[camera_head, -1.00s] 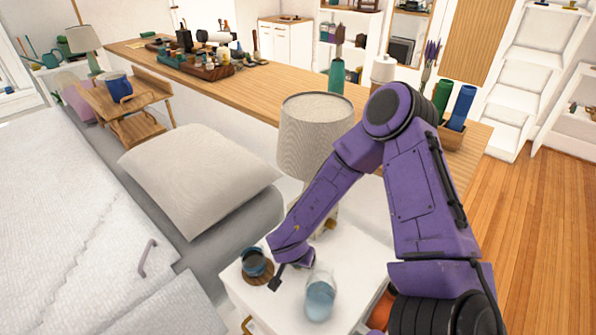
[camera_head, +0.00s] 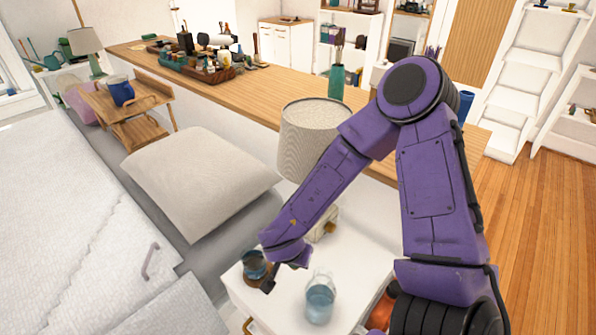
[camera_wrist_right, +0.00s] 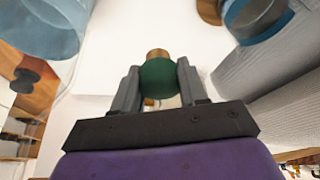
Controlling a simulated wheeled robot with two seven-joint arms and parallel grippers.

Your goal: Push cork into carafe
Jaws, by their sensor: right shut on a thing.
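The carafe (camera_head: 320,298) is clear glass with pale blue contents and stands upright on the white bedside table. It seems to be the large blue glass shape (camera_wrist_right: 42,25) at the upper left of the right wrist view. My right gripper (camera_head: 269,284) is to the left of the carafe, apart from it and close to the dark blue cup. In the right wrist view my right gripper (camera_wrist_right: 158,80) is shut on the cork (camera_wrist_right: 159,74), a round green stopper with a brown cork end pointing away from me. The carafe mouth is hard to make out. My left gripper is out of view.
The dark blue cup (camera_head: 252,262) stands on a wooden coaster at the left of the white table (camera_head: 290,308). A lamp with a grey shade (camera_head: 308,137) stands behind my arm. A bed with a pillow (camera_head: 198,178) lies to the left.

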